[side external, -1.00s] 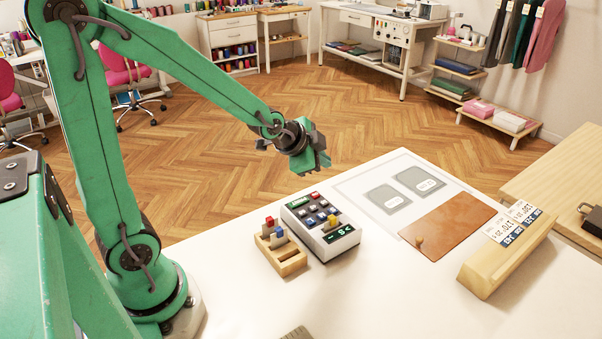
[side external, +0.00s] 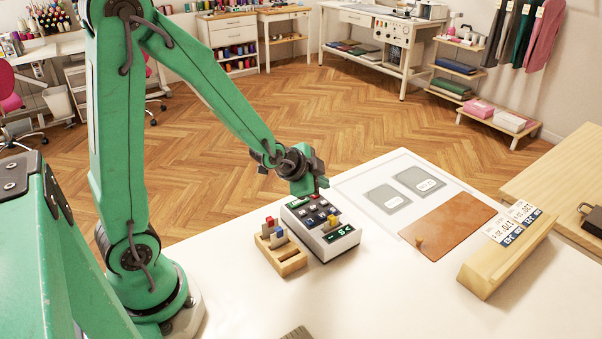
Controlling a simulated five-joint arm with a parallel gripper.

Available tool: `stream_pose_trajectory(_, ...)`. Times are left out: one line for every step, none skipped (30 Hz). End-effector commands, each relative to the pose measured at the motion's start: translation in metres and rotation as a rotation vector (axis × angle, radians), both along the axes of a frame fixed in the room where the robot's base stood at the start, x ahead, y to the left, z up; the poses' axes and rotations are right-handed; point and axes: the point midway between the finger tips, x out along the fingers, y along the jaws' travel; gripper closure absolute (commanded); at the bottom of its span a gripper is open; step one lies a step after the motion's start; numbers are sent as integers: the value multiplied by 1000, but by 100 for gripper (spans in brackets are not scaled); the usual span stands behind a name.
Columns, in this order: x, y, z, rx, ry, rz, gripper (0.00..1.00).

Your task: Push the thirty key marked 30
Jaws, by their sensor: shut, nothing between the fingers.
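A white key box (side external: 341,243) with a dark top stands on the white table, left of the table's middle. It carries several small keys, among them a yellow key (side external: 333,220) near its front. The markings on the keys are too small to read, so I cannot tell which is the thirty key. My gripper (side external: 318,192) is shut and empty. It points down over the back part of the box and hides some of the keys there. I cannot tell whether the fingertips touch a key.
A wooden block holder (side external: 290,264) with red and blue pegs stands close left of the box. A brown leather mat (side external: 448,223), grey pads (side external: 388,198) and a wooden stand with number cards (side external: 490,271) lie to the right. The table's front is mostly clear.

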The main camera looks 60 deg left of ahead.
Motion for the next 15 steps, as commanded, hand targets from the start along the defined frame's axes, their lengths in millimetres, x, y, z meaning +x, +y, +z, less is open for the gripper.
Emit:
stream_pose_trajectory(0,0,-6,0,4,0,100)
stream_pose_trajectory(0,0,-9,0,4,0,100)
stream_pose_trajectory(0,0,-12,0,3,0,100)
stream_pose_trajectory(0,0,-14,0,3,0,100)
stream_pose_trajectory(0,0,-16,0,3,0,100)
stream_pose_trajectory(0,0,-19,0,1,0,100)
stream_pose_trajectory(0,0,-20,0,1,0,100)
stream_pose_trajectory(0,0,-22,0,3,0,100)
stream_pose_trajectory(0,0,-23,0,3,0,100)
stream_pose_trajectory(0,0,-24,0,1,0,100)
stream_pose_trajectory(0,0,-25,0,1,0,100)
stream_pose_trajectory(0,0,-26,0,0,0,100)
stream_pose_trajectory(0,0,-26,0,0,0,100)
stream_pose_trajectory(0,0,-26,0,0,0,100)
stream_pose_trajectory(0,0,-26,0,0,0,100)
